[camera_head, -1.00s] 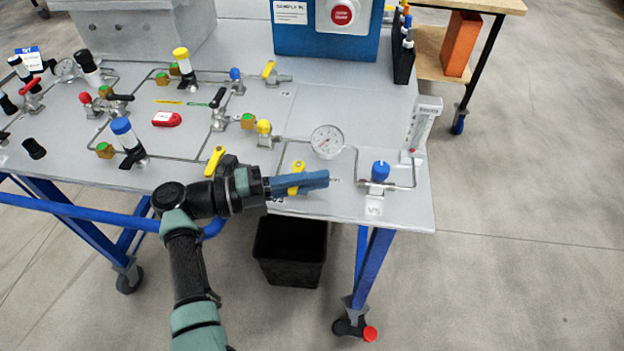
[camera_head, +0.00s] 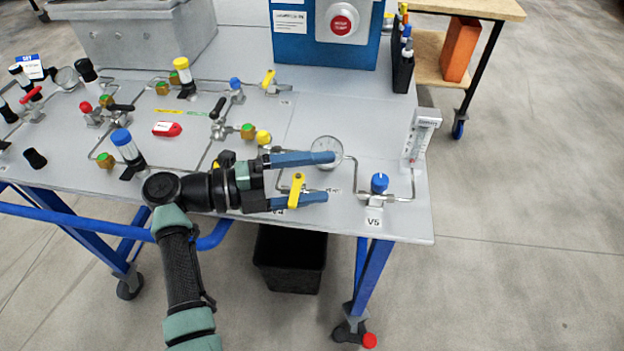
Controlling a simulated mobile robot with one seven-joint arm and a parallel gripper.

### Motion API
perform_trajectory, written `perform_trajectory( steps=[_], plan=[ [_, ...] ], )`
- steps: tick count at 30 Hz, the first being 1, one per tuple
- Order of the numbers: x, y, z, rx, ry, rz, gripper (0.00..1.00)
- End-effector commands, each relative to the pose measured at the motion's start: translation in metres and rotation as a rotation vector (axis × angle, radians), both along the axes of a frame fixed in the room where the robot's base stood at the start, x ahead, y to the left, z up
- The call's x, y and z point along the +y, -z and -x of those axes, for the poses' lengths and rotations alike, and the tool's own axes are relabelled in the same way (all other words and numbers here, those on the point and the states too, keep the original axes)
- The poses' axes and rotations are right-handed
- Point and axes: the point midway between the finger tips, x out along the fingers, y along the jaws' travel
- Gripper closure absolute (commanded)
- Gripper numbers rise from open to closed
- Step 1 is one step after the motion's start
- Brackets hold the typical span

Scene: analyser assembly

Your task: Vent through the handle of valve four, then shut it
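A yellow lever handle (camera_head: 297,190) stands near the table's front edge, left of the blue-knobbed valve labelled V5 (camera_head: 379,184). I take it as valve four's handle; its own label is mostly hidden by my gripper. The handle points roughly front to back in the picture. My gripper (camera_head: 322,177) comes in from the left, open, with two blue fingers apart. The far finger lies beyond the handle toward the gauge; the near finger passes at the handle's near part. I cannot tell whether either finger touches it.
A round gauge (camera_head: 326,151) is just behind the far finger, and a flowmeter (camera_head: 421,135) stands at the right edge. Tubing and several valves fill the panel's left. A black bin (camera_head: 290,258) is below.

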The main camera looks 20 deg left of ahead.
Motion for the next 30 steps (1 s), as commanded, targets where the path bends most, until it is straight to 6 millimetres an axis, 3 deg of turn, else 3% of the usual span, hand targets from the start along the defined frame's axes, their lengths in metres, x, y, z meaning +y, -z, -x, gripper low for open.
perform_trajectory(
  steps=[1, 10, 14, 15, 17, 20, 30],
  plan=[
    [0.005, -0.056, -0.003, -0.113, 0.001, 0.031, 0.44],
    [0.008, -0.073, -0.002, -0.113, -0.008, 0.035, 0.44],
    [0.009, -0.073, -0.002, -0.113, -0.009, 0.035, 0.44],
    [0.01, -0.004, -0.004, 0.084, -0.041, -0.08, 0.44],
    [0.01, -0.004, -0.004, 0.083, -0.04, -0.081, 0.51],
    [0.013, -0.004, -0.001, 0.084, -0.039, -0.08, 0.47],
    [0.031, -0.002, 0.014, 0.085, -0.037, -0.082, 0.65]
  ],
)
